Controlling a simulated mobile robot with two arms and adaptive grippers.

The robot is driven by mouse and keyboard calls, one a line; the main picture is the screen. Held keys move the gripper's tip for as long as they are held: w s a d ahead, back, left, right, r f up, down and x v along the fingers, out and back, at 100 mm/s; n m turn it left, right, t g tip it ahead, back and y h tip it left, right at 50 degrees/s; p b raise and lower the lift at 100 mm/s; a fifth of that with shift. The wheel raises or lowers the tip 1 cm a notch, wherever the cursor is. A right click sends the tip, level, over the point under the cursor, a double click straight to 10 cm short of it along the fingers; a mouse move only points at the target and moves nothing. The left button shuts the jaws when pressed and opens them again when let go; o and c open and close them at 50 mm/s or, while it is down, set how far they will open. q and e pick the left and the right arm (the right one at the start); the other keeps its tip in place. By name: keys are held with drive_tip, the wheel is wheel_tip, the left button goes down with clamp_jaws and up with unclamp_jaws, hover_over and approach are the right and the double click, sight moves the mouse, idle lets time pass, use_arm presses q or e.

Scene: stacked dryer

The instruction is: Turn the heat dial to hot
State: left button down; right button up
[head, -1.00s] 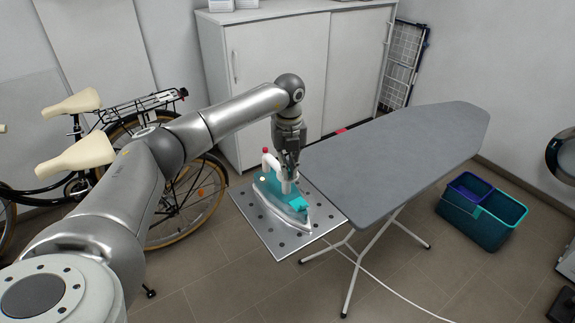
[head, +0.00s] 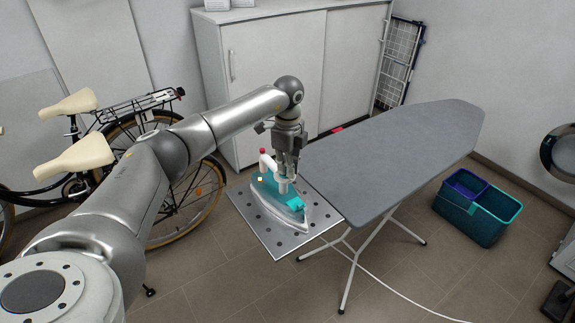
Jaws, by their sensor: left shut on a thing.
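A teal and white iron (head: 270,194) with a metal sole rests on a perforated metal plate (head: 262,232) at the near end of the ironing board. A small red knob (head: 262,151) tops the front of its white handle. My left gripper (head: 288,171) points down over the iron and is shut on a white upright part (head: 282,187) of it. The fingers cover much of that part, so I cannot tell whether it is the heat dial. No dial markings are readable. My right gripper is out of view.
The grey ironing board (head: 400,155) stretches to the right. A white cabinet (head: 265,75) stands behind, and a bicycle (head: 150,130) at the left. A teal bucket (head: 480,215) stands on the floor right of the board. A round door (head: 562,155) shows at the right edge.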

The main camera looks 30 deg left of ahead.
use_arm(q)
drive_tip(key=shift+w+r+n, duration=0.1)
drive_tip(key=shift+n, duration=0.3)
drive_tip(key=c, duration=1.6)
unclamp_jaws()
wheel_tip(320, 180, up, 12)
